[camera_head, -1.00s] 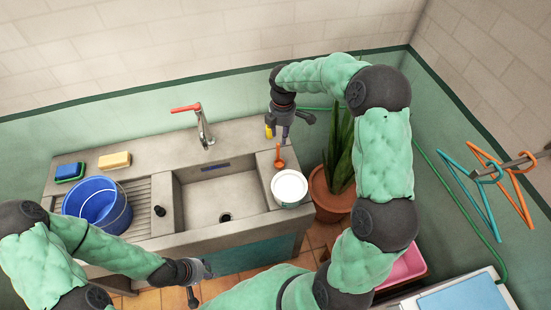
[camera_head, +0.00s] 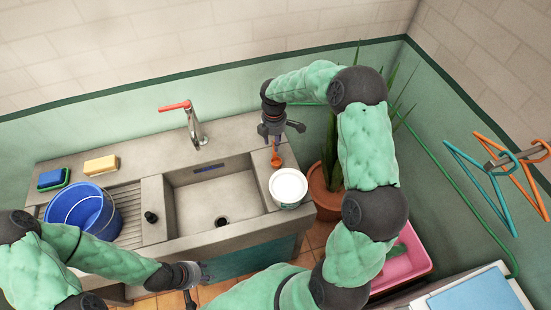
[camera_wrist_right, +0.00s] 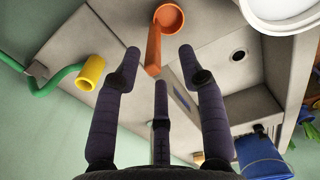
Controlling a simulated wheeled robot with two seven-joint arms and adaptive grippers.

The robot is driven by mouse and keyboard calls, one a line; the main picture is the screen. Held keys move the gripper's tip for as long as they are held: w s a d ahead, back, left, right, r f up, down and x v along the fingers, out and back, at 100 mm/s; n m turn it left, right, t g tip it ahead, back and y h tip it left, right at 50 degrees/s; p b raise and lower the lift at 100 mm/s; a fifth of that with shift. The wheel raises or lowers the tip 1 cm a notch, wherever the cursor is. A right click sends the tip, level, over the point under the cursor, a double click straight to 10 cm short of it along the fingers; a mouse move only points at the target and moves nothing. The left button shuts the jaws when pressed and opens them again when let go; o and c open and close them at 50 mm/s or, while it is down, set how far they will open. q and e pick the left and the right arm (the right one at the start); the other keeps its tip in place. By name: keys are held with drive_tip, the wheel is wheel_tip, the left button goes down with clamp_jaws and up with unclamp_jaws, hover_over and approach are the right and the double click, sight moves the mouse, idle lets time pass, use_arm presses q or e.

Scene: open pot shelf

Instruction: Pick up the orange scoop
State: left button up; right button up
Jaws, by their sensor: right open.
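The orange scoop (camera_head: 276,160) lies on the sink counter's right end, behind a white tub. In the right wrist view its round bowl and handle (camera_wrist_right: 154,50) show beyond my fingertips. My right gripper (camera_head: 279,139) is above the scoop, fingers pointing down. In the wrist view its three fingers (camera_wrist_right: 160,62) are spread with nothing between them, and the handle's near end lies between the two outer fingertips. I cannot tell the exact height gap. My left gripper (camera_head: 198,287) is low at the counter's front, its fingers apart and empty.
The white tub (camera_head: 288,187) stands close in front of the scoop. A tap (camera_head: 195,128) and sink basin (camera_head: 215,195) are to the left, with a blue bucket (camera_head: 82,210) farther left. A potted plant (camera_head: 326,195) stands right of the counter. A yellow hose end (camera_wrist_right: 91,72) is near my right fingers.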

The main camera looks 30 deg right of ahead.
drive_tip(key=f, duration=0.5)
drive_tip(key=shift+w+d+b, duration=0.25)
drive_tip(key=shift+w+b, duration=0.05)
drive_tip(key=shift+r, duration=0.1)
clamp_jaws()
